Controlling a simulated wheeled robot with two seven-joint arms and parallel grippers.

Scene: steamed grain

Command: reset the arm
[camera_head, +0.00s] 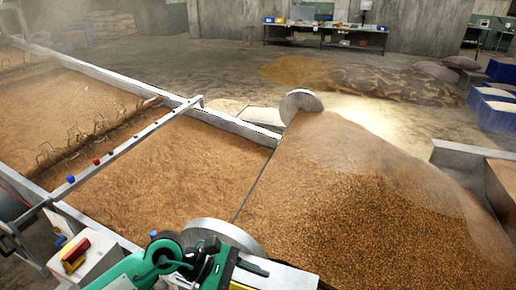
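My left arm (133,270), green and black, comes in at the bottom edge, left of the middle. Its black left gripper (228,268) is just in front of a round metal disc (222,236) at the near end of the grain bed. The fingers are small and partly cut off by the frame, so I cannot tell whether they are open or shut, or whether they touch the disc. My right arm and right gripper are not in view.
A large heap of brown grain (350,215) fills the right middle. Metal-walled grain beds (160,180) lie left, crossed by a metal bar (125,150) with coloured knobs. A white box with red and yellow parts (82,257) stands near my arm. Workbenches (325,35) stand far back.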

